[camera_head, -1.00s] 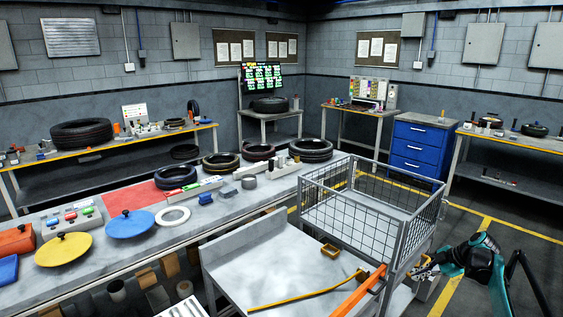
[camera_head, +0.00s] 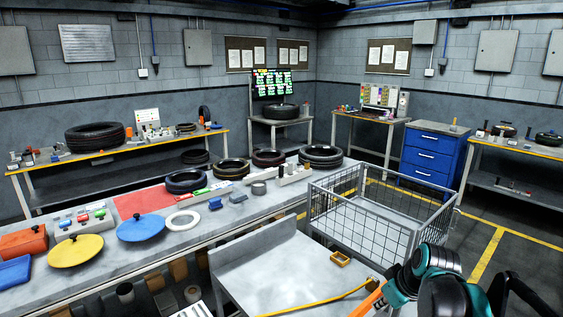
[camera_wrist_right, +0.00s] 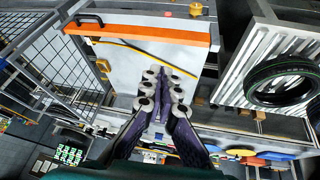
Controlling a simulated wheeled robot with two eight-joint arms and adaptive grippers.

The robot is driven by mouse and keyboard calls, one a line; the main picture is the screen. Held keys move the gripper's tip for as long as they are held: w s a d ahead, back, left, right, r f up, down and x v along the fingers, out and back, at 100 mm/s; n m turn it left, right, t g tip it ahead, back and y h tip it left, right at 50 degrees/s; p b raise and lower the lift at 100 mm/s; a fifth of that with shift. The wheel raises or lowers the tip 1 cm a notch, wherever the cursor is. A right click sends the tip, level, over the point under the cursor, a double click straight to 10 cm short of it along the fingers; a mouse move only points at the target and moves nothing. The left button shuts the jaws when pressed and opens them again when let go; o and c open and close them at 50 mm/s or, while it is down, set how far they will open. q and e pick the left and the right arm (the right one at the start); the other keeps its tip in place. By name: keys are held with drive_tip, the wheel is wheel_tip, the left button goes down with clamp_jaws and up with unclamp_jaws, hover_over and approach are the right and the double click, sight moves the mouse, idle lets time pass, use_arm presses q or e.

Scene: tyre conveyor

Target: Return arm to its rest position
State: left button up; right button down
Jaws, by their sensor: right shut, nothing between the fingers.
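My right arm (camera_head: 432,272), teal and black, comes in at the lower right of the head view, in front of the near corner of the wire basket cart. In the right wrist view my right gripper (camera_wrist_right: 162,80) has its purple fingers together, with nothing between them. It points over the white top of the cart, and no object touches the fingertips as far as I can see. In the head view the fingers are hidden or too small to make out. My left gripper is not in view.
The wire basket (camera_head: 375,228) and the grey cart top (camera_head: 275,275), with a yellow rod (camera_head: 315,300), lie close by. An orange bar (camera_wrist_right: 150,36) crosses the cart edge. The long bench holds tyres (camera_head: 185,181) and coloured lids (camera_head: 76,251). Floor at the right is open.

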drive_tip(key=s+a+f+m+t, duration=0.1)
drive_tip(key=s+a+f+m, duration=0.2)
drive_tip(key=s, duration=0.5)
drive_tip(key=s+a+f+m+t+h, duration=0.1)
drive_tip(key=s+a+f+m, duration=0.1)
drive_tip(key=s+f, duration=0.3)
drive_tip(key=s+a, duration=0.1)
drive_tip(key=s, duration=0.3)
drive_tip(key=shift+s+a+m, duration=0.2)
drive_tip(key=shift+a+m, duration=0.1)
drive_tip(key=shift+m, duration=0.1)
